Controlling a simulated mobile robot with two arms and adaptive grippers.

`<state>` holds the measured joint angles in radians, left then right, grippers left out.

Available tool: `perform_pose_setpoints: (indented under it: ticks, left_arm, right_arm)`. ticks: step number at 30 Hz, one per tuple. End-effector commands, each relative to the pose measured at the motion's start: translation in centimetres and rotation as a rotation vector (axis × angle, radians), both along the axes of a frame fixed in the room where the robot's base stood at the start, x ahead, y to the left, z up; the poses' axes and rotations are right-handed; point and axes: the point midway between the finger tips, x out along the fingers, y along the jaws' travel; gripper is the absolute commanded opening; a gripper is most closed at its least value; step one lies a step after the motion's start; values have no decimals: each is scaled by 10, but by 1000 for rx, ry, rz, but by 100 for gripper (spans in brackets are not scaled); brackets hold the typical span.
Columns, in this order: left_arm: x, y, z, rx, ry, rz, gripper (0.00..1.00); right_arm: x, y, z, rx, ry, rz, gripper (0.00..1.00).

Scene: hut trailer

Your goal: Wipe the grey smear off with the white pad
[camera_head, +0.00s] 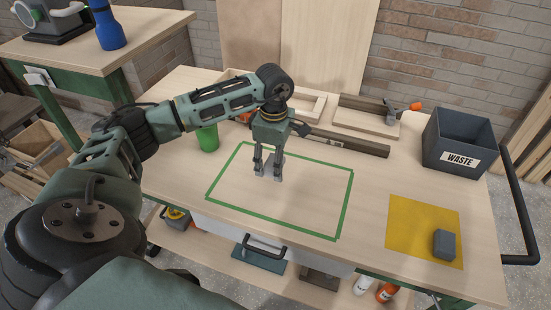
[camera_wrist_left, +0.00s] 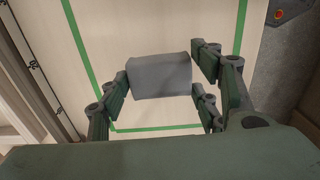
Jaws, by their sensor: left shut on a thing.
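My left gripper (camera_head: 268,172) points down inside the green tape rectangle (camera_head: 345,205) on the wooden bench. It is shut on a pale grey-looking block, which I take for the white pad (camera_wrist_left: 160,76); in the left wrist view the pad sits between the fingers of the gripper (camera_wrist_left: 162,84). In the head view the fingers mostly hide the pad, and I cannot tell whether it touches the wood. I make out no grey smear on the bare wood inside the tape; the patch under the gripper is hidden. My right gripper is not in view.
A dark grey block (camera_head: 444,244) rests on a yellow sheet (camera_head: 408,222) at the right. A dark WASTE bin (camera_head: 459,140) stands behind it. A green cup (camera_head: 207,137) stands left of the tape's back corner. Wooden frames and a dark bar (camera_head: 345,142) lie along the back.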

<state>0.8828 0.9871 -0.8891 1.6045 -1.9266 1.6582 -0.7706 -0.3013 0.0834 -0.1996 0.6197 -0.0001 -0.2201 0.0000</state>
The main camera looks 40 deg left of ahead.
Motion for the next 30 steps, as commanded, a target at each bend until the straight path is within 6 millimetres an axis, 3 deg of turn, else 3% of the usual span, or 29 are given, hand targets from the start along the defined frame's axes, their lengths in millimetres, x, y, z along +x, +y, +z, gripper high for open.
perform_pose_setpoints:
  ticks: [3, 9, 30]
  left_arm:
    - [0, 2, 15, 1, -2, 3, 33]
    - [-1, 4, 25, 1, -1, 6, 33]
    - [-1, 4, 25, 0, 0, 7, 33]
  right_arm:
    - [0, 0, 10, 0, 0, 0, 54]
    - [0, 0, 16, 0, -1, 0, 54]
    - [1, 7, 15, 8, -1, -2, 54]
